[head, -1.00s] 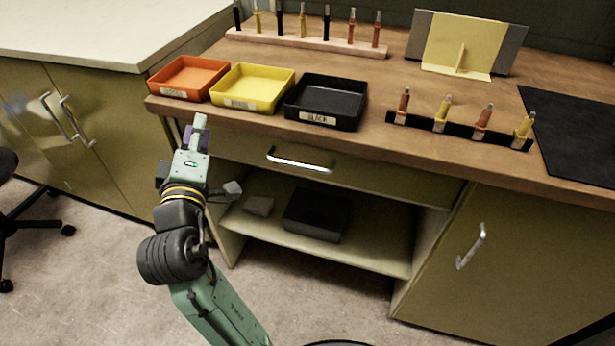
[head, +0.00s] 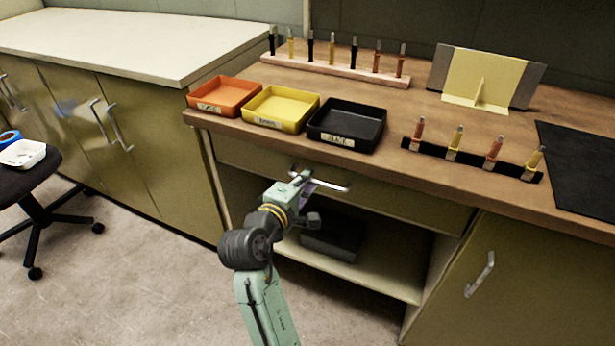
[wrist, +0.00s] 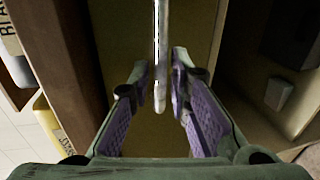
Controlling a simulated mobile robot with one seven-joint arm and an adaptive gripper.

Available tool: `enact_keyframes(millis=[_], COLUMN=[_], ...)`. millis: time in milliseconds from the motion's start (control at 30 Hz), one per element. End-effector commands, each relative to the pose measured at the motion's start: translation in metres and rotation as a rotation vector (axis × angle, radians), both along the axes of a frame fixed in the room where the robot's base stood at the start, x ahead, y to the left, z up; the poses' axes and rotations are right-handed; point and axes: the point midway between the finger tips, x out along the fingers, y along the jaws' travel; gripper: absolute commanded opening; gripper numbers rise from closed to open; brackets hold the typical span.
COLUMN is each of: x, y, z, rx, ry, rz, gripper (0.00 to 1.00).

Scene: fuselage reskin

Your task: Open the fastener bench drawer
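The fastener bench drawer (head: 400,199) is shut under the wooden bench top, its front flush with the bench. Its silver bar handle (head: 334,187) is on the drawer front. My gripper (head: 306,181) is at the left part of this handle. In the wrist view my gripper (wrist: 161,80) is open, with one purple-padded finger on each side of the handle (wrist: 161,50). The bar runs between the fingertips, with a gap visible on the left; contact on the right is hard to tell. The handle's left part is partly hidden by my gripper in the head view.
Orange (head: 224,112), yellow (head: 281,125) and black (head: 346,145) bins stand at the bench top's front edge above the drawer. An open shelf (head: 375,281) holding a dark box (head: 335,240) lies below. A cupboard door (head: 540,290) is at right, a chair (head: 35,190) at far left.

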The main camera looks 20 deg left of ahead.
Motion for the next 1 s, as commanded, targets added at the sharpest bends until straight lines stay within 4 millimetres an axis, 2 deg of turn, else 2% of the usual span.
enact_keyframes(millis=[200,467,733,1000], x=[0.015,0.016,0.016,0.015], y=[-0.001,0.0,0.0,0.0], z=[-0.003,-0.003,-0.003,-0.003], rx=[0.001,0.002,0.001,0.001], ry=[0.0,0.0,0.0,0.0], rz=[0.0,0.001,0.001,0.002], gripper=[0.17,0.17,0.0,0.0])
